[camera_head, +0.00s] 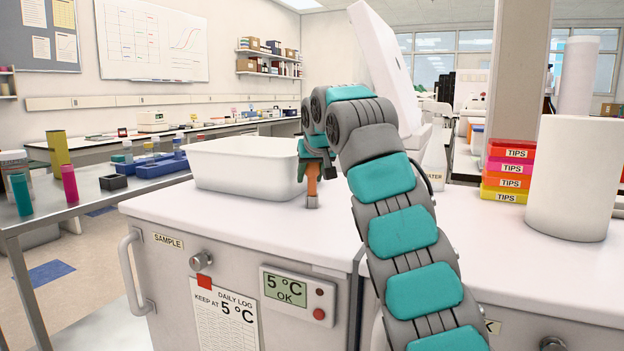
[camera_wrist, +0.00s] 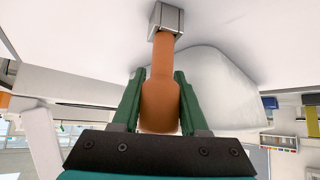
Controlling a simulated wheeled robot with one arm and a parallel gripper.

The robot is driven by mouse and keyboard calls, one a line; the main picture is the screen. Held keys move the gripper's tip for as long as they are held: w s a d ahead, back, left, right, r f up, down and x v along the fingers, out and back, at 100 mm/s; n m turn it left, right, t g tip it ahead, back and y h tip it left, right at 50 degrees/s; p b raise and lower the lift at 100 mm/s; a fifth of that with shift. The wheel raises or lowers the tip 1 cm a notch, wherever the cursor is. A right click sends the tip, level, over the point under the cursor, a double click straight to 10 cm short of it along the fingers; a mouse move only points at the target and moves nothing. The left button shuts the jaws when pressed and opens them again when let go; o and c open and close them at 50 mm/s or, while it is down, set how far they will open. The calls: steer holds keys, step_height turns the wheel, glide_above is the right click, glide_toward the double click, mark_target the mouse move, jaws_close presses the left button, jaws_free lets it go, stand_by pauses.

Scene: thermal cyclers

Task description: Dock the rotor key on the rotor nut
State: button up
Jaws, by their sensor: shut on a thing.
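The rotor key has an orange handle (camera_head: 312,178) and a square grey metal end (camera_wrist: 166,19). My gripper (camera_head: 318,160) is shut on the orange handle, with the green fingers (camera_wrist: 158,88) on both sides of it. In the head view the key is upright, metal end down, over the white top of the SAMPLE cabinet (camera_head: 250,225). The metal end is at or close above that top; I cannot tell if it touches. I cannot make out the rotor nut in either view.
A white tub (camera_head: 245,170) stands just left of the key and also shows in the wrist view (camera_wrist: 215,90). A raised white panel (camera_head: 388,65) is behind my arm. Right are a white bottle (camera_head: 434,160), tip boxes (camera_head: 508,170) and a white roll (camera_head: 575,180). The cabinet's front top is clear.

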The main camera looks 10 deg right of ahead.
jaws_close()
